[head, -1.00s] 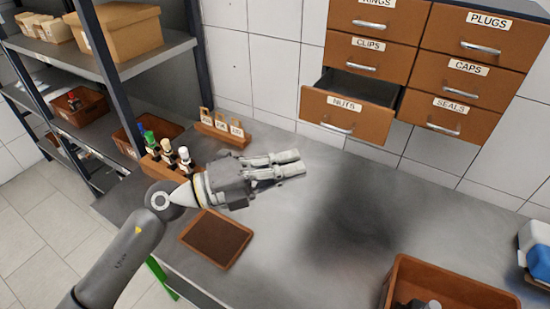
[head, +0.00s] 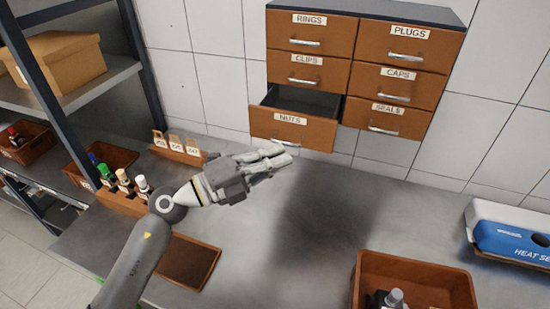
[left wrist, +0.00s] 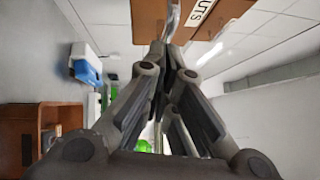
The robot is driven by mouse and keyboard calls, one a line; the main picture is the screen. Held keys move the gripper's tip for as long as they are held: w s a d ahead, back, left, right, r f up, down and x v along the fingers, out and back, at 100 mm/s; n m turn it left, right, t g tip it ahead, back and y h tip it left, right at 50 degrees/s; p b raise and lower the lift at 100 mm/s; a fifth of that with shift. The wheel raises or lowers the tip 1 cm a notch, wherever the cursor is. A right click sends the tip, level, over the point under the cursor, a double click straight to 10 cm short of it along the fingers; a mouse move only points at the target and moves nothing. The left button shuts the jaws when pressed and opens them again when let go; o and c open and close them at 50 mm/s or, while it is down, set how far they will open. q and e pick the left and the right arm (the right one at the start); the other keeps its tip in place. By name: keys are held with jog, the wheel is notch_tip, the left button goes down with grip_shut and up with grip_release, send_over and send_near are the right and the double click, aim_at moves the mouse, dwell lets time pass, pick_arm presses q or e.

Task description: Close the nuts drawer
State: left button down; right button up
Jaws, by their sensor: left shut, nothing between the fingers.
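The nuts drawer (head: 292,130) is the bottom left drawer of a brown wall cabinet. It is pulled out, with its dark inside showing, and has a silver bar handle (head: 289,142). My left gripper (head: 284,158) is shut and empty, just below the drawer's front and pointing right. I cannot tell from the head view whether it touches the drawer. In the left wrist view the drawer front with part of its label (left wrist: 210,18) is at the top, beyond the shut fingers (left wrist: 168,55). My right gripper is not in view.
The other drawers, such as clips (head: 307,72) and seals (head: 385,118), are shut. A brown bin (head: 415,268) stands at the front right, and a blue and white box (head: 510,238) at the right. A bottle rack (head: 122,200) and a tag holder (head: 180,150) stand left. The bench middle is clear.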

aim_at(292, 124)
pick_arm(q)
jog(key=shift+w, duration=0.1)
jog(key=w+d+b, duration=0.1)
jog(key=w, duration=0.2)
jog(key=w+d, duration=0.1)
jog(key=w, duration=0.3)
jog(key=w+d+b, duration=0.1)
jog(key=w, duration=0.3)
jog(key=shift+w+d+b, duration=0.2)
jog(key=shift+d+b, duration=0.15)
jog(key=shift+r, duration=0.15)
jog(key=shift+a, duration=0.1)
